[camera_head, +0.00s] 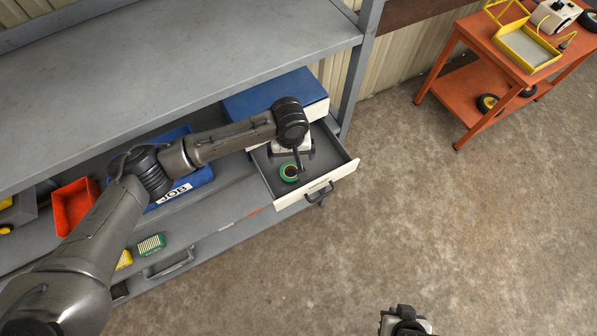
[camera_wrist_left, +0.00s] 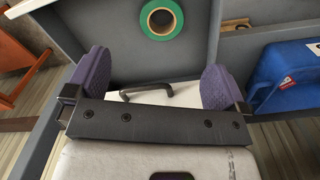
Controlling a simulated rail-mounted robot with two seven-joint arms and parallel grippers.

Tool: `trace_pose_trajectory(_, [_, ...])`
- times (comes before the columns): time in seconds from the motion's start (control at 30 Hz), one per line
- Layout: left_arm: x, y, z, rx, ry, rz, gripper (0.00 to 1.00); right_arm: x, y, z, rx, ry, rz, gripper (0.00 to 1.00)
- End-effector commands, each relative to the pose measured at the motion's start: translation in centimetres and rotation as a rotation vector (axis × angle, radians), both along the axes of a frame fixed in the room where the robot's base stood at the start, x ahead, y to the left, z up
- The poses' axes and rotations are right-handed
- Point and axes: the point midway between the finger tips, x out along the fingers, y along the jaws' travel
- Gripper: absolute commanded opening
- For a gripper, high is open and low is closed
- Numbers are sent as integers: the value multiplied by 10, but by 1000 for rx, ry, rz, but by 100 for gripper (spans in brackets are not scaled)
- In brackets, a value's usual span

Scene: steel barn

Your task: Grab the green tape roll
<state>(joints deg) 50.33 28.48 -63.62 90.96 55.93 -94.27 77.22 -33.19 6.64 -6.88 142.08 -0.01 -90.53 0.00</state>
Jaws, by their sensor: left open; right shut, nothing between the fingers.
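The green tape roll (camera_head: 284,175) lies in the open drawer (camera_head: 335,158) of the blue-topped cabinet, near the drawer's front. It also shows at the top of the left wrist view (camera_wrist_left: 178,20), lying flat with a pale core. My left gripper (camera_head: 291,157) is over the drawer, close to the roll and partly covered by my arm. Its purple fingers (camera_wrist_left: 157,75) are spread and empty, with the roll beyond them in the left wrist view. My right gripper (camera_head: 404,322) is at the bottom edge of the head view, shut and away from the drawer.
The drawer has raised walls and a dark handle (camera_head: 319,193). A grey shelf (camera_head: 180,60) stands above the lower one. A blue case (camera_head: 190,183), red bin (camera_head: 75,203) and green sponge (camera_head: 151,244) lie left. The floor at right is clear before an orange cart (camera_head: 480,88).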

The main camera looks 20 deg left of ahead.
Motion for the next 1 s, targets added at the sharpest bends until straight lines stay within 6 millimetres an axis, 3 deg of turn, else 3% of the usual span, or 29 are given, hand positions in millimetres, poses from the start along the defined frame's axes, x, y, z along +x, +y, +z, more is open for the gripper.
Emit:
trace_pose_trajectory(0.43, [2, 3, -66, 7, 4, 12, 100, 0, -1, 7, -3, 1, 2, 0])
trace_pose_trajectory(0.77, [2, 3, -85, 5, 3, 11, 100, 0, -2, 10, -8, 0, 5, 0])
trace_pose_trajectory(1.0, [3, 8, -114, 8, 2, 11, 100, 0, -2, 20, -7, 1, 5, 0])
